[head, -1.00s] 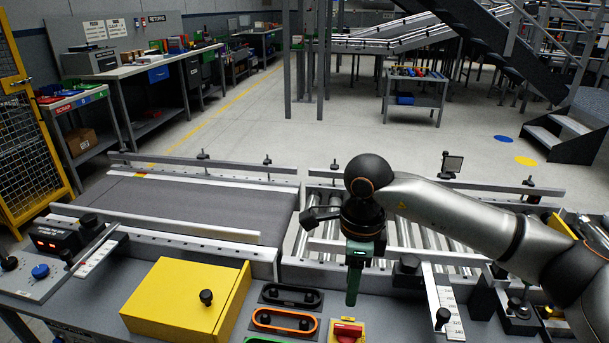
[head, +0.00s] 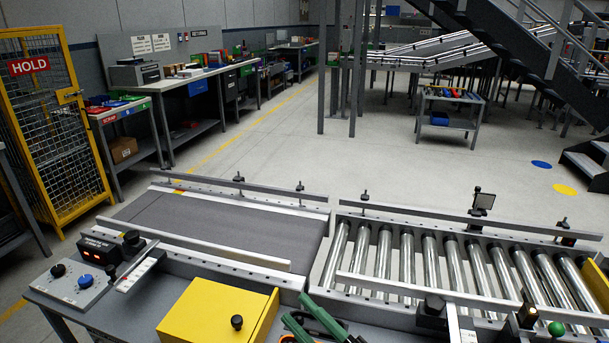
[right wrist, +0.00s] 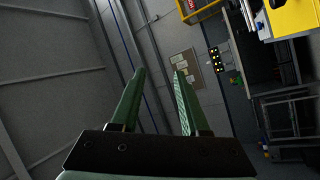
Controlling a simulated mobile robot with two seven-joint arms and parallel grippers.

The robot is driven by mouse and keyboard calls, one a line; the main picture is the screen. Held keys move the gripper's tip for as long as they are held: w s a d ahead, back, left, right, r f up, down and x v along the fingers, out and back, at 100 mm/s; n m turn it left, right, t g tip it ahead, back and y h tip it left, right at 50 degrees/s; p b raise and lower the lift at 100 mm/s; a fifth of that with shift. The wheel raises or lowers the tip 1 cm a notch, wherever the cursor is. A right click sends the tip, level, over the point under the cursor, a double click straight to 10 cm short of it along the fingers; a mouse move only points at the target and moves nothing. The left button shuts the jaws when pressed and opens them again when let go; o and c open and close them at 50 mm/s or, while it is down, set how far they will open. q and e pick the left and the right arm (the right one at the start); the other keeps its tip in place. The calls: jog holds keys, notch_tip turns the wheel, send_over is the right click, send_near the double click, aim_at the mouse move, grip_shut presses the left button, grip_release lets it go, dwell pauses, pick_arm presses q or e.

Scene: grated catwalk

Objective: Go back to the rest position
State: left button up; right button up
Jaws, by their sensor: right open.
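My right gripper (head: 295,308) shows at the bottom edge of the head view as two green fingers pointing up and to the left. They are spread apart with nothing between them. In the right wrist view the gripper (right wrist: 159,72) is open and empty, its green fingers aimed at a grey wall with a pinned board (right wrist: 184,72). The rest of the right arm is out of the head view. My left gripper does not show.
A grey belt conveyor (head: 215,225) meets a roller conveyor (head: 450,265). In front are a yellow box (head: 215,315) and a control panel (head: 75,284). A yellow cage (head: 55,140) stands at left. Open floor (head: 400,170) lies behind the conveyors.

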jog(key=s+d+f+m+h+p, duration=0.2)
jog(key=s+d+f+m+h, duration=0.2)
jog(key=d+f+m+h, duration=0.85)
jog(key=s+d+f+m+g, duration=0.2)
jog(key=s+f, duration=0.4)
jog(key=s+d+f+m+g+h, duration=0.1)
jog(key=s+d+f+m+g, duration=0.1)
jog(key=s+f, duration=0.4)
jog(key=shift+d+f+m+g+p, duration=0.25)
jog(key=shift+f+m+g+p, duration=0.1)
jog(key=shift+f+m+g, duration=0.4)
jog(key=shift+o, duration=0.2)
jog(key=shift+r, duration=0.15)
